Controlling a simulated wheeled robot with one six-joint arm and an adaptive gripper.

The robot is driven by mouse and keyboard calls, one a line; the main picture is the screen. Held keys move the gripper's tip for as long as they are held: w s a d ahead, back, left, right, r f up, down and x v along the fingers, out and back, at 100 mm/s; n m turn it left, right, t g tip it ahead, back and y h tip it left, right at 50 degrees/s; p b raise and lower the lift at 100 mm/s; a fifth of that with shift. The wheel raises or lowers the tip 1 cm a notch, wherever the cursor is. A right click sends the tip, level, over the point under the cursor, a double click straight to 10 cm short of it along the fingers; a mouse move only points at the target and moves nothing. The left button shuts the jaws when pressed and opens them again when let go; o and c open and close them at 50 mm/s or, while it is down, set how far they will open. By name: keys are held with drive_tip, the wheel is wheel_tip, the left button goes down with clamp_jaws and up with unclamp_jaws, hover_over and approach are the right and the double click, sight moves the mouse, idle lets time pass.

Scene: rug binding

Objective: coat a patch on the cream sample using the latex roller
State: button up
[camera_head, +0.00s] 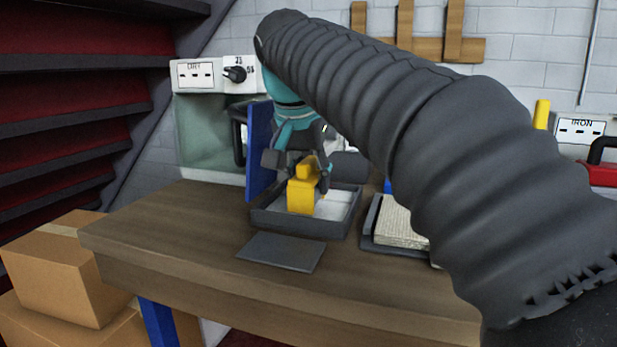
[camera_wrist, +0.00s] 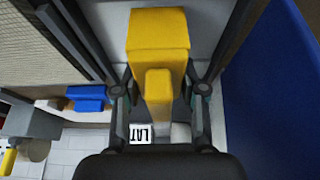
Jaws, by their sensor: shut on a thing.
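My gripper (camera_head: 298,172) is shut on a yellow handle (camera_head: 302,194), taken to be the latex roller's. The yellow handle (camera_wrist: 160,45) also fills the middle of the wrist view, between both fingers. It stands over a dark shallow tray (camera_head: 290,222) with a white floor or white content. Whether it touches the tray is unclear, and the roller's working end cannot be made out. The cream sample (camera_head: 399,225) lies on a dark holder to the right of the tray, partly behind my arm. Its woven surface (camera_wrist: 35,45) shows at upper left in the wrist view.
A blue upright panel (camera_head: 260,150) stands close at the tray's left. A flat dark plate (camera_head: 281,252) lies in front of the tray. The wooden bench (camera_head: 160,225) is clear at left. Cardboard boxes (camera_head: 65,270) stand beside it. A "LAT" label (camera_wrist: 140,133) shows in the wrist view.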

sight(311, 157)
drive_tip(key=shift+f, duration=0.6)
idle(1.9)
wheel_tip(311, 157, up, 2)
drive_tip(key=shift+r+p, duration=0.25)
drive_tip(key=shift+p, duration=0.75)
drive_tip(key=shift+r, duration=2.3)
